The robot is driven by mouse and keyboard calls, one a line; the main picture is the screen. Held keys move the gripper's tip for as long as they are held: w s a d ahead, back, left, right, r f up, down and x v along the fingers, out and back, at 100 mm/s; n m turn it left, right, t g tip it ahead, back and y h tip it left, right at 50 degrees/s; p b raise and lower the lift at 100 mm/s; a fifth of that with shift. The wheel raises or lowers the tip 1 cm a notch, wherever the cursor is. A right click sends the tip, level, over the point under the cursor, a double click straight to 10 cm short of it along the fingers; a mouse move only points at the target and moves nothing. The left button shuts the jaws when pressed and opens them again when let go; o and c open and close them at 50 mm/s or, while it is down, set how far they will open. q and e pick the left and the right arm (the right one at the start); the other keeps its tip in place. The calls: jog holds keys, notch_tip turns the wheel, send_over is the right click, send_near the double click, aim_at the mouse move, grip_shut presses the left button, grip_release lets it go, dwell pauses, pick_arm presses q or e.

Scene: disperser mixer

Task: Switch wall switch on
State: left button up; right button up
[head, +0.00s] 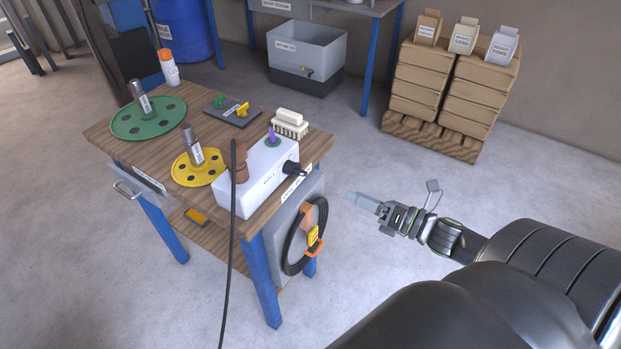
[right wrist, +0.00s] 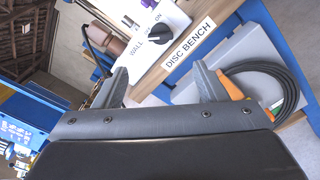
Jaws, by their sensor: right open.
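The wall switch is a black rotary handle (head: 292,168) on the end of a white box (head: 256,176) on the wooden bench. In the right wrist view the black handle (right wrist: 168,12) shows near the top edge, beside the words "WALL" and "ON"; part of the lettering is hidden. I cannot tell which position it is set to. My right gripper (head: 357,198) is open and empty, to the right of the bench and apart from the switch. Its two fingers (right wrist: 161,85) also show in the right wrist view, with the bench edge beyond them. My left gripper is not in view.
The bench (head: 140,160) holds a green disc (head: 148,122), a yellow disc (head: 197,170) and a brush (head: 290,122). A coiled black cable (head: 288,245) hangs on a grey panel at its side. Floor right of the bench is clear.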

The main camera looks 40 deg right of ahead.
send_near(304, 174)
jog(key=p+x, duration=0.3)
jog(key=x, duration=0.3)
jog(key=shift+w+a+r+p, duration=0.15)
jog(key=shift+w+p, duration=0.15)
jog(key=shift+w, duration=0.1)
jog(key=shift+w+a, duration=0.3)
jog(key=shift+w, duration=0.4)
jog(key=c, duration=1)
